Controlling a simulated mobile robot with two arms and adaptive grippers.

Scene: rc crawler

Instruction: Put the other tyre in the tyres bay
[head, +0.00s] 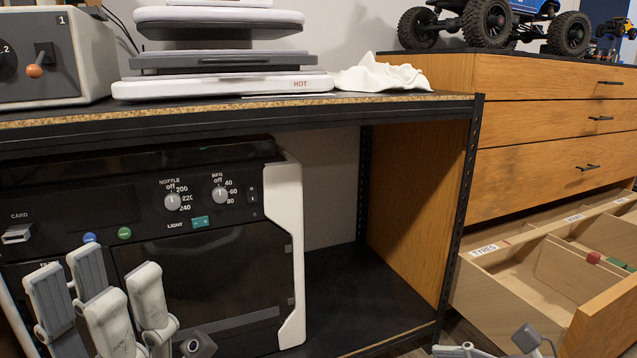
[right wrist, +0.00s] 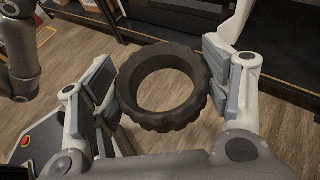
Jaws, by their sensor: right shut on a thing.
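In the right wrist view my right gripper (right wrist: 161,75) is shut on a black knobbly tyre (right wrist: 130,101), with one finger on each side of its tread. The tyre is held above the wooden floor, and its hole faces the camera. The tyre is not visible in the head view; only small parts of my right gripper show at its bottom right edge. The tyres bay (head: 484,250), labelled TYRES, is the near left compartment of an open wooden drawer. Its far inside is partly visible, and no tyre shows there. My left gripper (head: 98,290) looks open and empty at the lower left.
A black-framed bench (head: 240,115) with an oven-like machine (head: 200,225) below stands left of the drawer unit (head: 550,120). A blue crawler (head: 505,15) stands on top of the unit. Small red and green items (head: 594,258) lie in another compartment. The drawer's front panel (head: 605,318) faces right.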

